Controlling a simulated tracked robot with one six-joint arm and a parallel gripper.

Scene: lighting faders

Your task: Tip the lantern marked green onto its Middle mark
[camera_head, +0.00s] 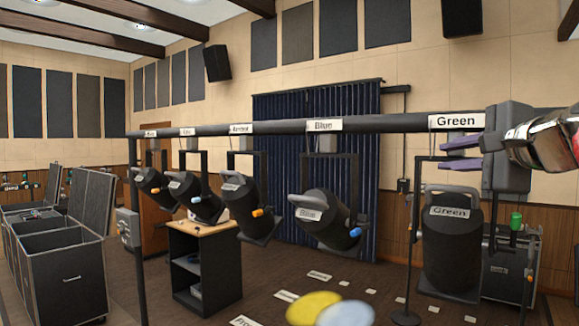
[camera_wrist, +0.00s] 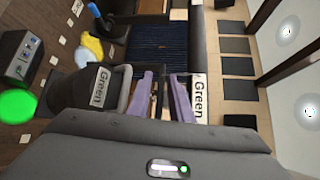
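The lantern marked Green (camera_head: 450,250) hangs at the right of the head view, its dark body pointing nearly straight down. Its bar handle (camera_head: 452,190) is on top; its label also shows in the wrist view, with the body (camera_wrist: 72,90) at left. A green knob (camera_head: 516,220) stands to its right. My gripper (camera_head: 434,154) is just above the handle, below the pipe's Green sign (camera_head: 456,121). In the wrist view the two purple fingers (camera_wrist: 166,78) are apart; the handle lies left of them, not visibly between. I cannot read which floor mark is Middle.
The lantern marked Blue (camera_head: 325,220) and several more hang left along the dark pipe (camera_head: 380,125). The yoke surrounds the green lantern closely. White floor labels (camera_head: 319,276) and yellow (camera_head: 314,308) and pale blue (camera_head: 346,314) pools lie below. A bright green disc (camera_wrist: 16,105) shows in the wrist view.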

